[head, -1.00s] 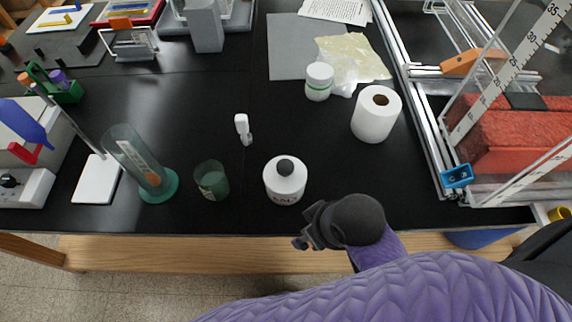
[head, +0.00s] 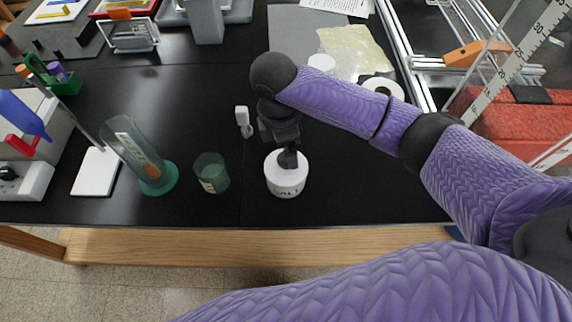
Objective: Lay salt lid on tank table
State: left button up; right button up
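The salt jar (head: 286,182), white and round with dark lettering on its side, stands upright near the front edge of the black tank table (head: 330,205). Its lid, with a dark knob on top, is mostly hidden under my gripper. My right gripper (head: 289,160) points down onto the top of the jar, its fingers at the knob. The view does not show whether the fingers are open or closed on it. My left gripper is not in view.
A green glass beaker (head: 211,173) and a leaning glass cylinder (head: 140,152) stand left of the jar. A small white item (head: 243,120) lies behind it. A paper roll (head: 385,88) is partly hidden behind my arm. Bare table lies right of the jar.

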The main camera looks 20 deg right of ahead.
aim_at(286, 164)
notch_tip(286, 164, down, 6)
jog(key=shift+w+a+f+b, duration=0.1)
jog(key=shift+w+b, duration=0.05)
jog(key=shift+b, duration=0.55)
jog(key=c, duration=1)
grip_shut()
